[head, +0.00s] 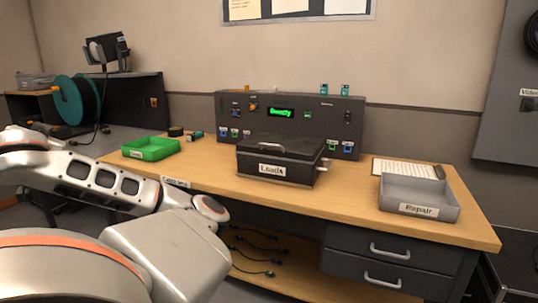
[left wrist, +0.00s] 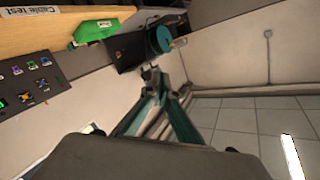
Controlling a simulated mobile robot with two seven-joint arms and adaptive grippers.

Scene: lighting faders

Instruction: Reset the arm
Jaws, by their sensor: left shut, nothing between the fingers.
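My left arm (head: 110,190) reaches in from the left in the head view, in front of the bench's left end. Its gripper cannot be made out there. In the left wrist view my left gripper (left wrist: 152,76) is shut with nothing between its fingertips. It points into free space, with a dark cabinet and a teal cable reel (left wrist: 160,40) beyond it. My right gripper is in neither view.
The wooden bench (head: 345,205) holds a green tray (head: 150,149), a dark lidded box (head: 275,172) labelled Leads, a grey Repair tray (head: 418,210) and a control panel (head: 345,130) with a lit green display. Cables lie on the shelf below.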

